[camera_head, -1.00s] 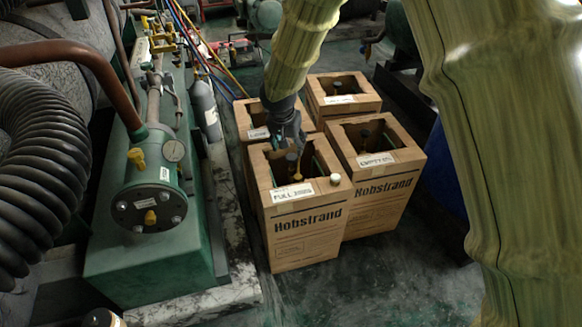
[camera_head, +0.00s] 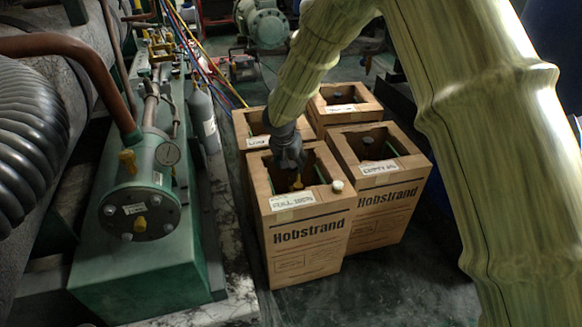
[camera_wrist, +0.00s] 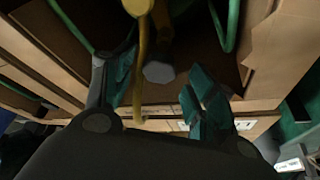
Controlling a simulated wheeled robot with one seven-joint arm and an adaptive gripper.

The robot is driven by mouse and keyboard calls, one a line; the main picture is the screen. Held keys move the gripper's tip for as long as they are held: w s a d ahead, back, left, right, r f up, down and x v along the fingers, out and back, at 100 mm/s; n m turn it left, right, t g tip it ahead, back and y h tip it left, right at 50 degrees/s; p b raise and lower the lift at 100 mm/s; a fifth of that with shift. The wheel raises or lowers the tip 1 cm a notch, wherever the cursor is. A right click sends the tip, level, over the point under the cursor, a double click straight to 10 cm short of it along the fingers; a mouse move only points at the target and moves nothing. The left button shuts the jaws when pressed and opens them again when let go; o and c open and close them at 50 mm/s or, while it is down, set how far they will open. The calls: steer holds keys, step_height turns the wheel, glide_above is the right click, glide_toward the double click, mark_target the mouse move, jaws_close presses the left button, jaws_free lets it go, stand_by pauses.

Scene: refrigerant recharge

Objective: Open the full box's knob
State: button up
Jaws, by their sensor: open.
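The full box (camera_head: 310,225) is the front-left cardboard box marked Hobstrand, with a label reading FULL on its top edge. Its top is cut open, and a yellow valve part (camera_head: 297,183) shows inside. My gripper (camera_head: 290,168) points down into this opening from above. In the wrist view my gripper (camera_wrist: 160,95) is open, its two fingers spread apart. Between and beyond them are a grey hexagonal knob (camera_wrist: 159,72) and a yellow valve stem (camera_wrist: 141,60). Nothing is clamped between the fingers. Whether a finger touches the knob I cannot tell.
A box labelled EMPTY (camera_head: 385,200) stands close on the right, with two more boxes behind. Green machinery (camera_head: 145,240) and a grey cylinder (camera_head: 203,120) stand to the left. Bare floor lies in front.

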steer(key=shift+w+f, duration=0.2)
steer(key=shift+f, duration=0.25)
steer(key=c, duration=1)
steer(key=shift+d, duration=0.1)
